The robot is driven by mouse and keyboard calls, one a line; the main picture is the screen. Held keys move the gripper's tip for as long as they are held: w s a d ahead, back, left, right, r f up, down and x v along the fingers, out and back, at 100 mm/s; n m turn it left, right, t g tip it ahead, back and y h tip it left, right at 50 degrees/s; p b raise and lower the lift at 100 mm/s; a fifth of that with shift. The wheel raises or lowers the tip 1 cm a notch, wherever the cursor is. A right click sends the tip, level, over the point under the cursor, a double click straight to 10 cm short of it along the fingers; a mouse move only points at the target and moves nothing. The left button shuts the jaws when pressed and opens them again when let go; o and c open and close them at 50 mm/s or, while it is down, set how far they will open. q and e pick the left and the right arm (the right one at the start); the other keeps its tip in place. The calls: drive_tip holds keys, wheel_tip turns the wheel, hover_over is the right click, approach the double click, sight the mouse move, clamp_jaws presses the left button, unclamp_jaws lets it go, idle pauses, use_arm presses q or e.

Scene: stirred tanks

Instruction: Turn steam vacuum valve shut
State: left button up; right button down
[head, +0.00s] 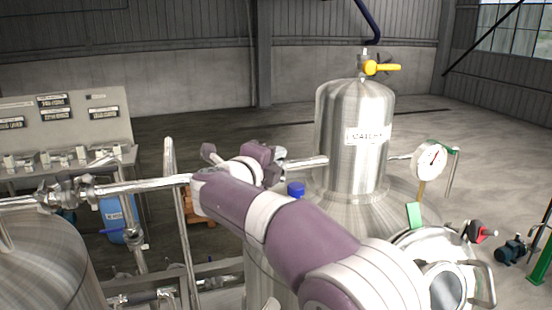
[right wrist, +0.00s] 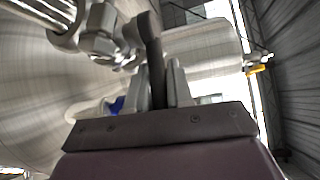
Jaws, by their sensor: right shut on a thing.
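The steam vacuum valve shows in the right wrist view as a metal valve body (right wrist: 102,38) on a steel pipe, with a dark flat lever handle (right wrist: 150,35) standing up from between my fingers. My right gripper (right wrist: 160,80) is shut on this handle, one finger on each side. In the head view my right gripper (head: 277,160) is at the horizontal pipe left of the steel tank (head: 338,105). My purple and white forearm and hand hide most of the valve there. My left gripper is not in view.
A yellow-handled valve (head: 382,67) sits on top of the tank. A pressure gauge (head: 429,158) stands to its right. A horizontal pipe (head: 140,186) with fittings runs left to another tank (head: 40,260). A vertical pipe (head: 180,225) stands left of my arm.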

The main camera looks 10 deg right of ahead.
idle(0.5)
drive_tip(key=c, duration=1.4)
unclamp_jaws()
drive_tip(key=shift+a, duration=0.1)
drive_tip(key=shift+s+a+f+b, duration=0.15)
drive_tip(key=shift+s+a+b, duration=0.05)
drive_tip(key=shift+b, duration=0.15)
drive_tip(key=b+v, duration=0.6)
drive_tip(key=v, duration=0.6)
